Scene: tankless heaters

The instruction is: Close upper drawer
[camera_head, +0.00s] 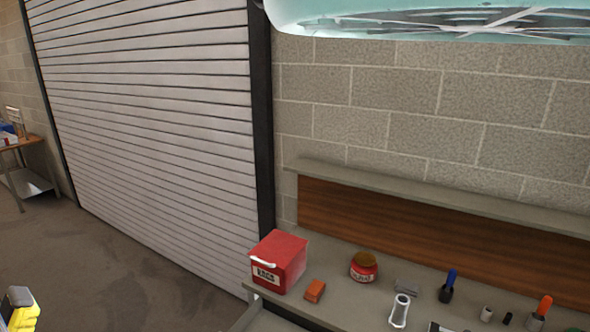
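No drawer front or handle can be made out in the head view. A grey workbench (330,258) runs along the wall at the lower right, and its front is mostly cut off by the bottom edge of the picture. A pale strip (247,314) shows below the bench's left end; I cannot tell whether it belongs to a drawer or the frame. My gripper is not in view.
On the bench stand a red box (280,262), an orange block (315,291), a red jar (364,267) and several small tools. A roller shutter (150,110) fills the left. Open floor (110,275) lies before it. A yellow and grey object (20,310) shows lower left.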

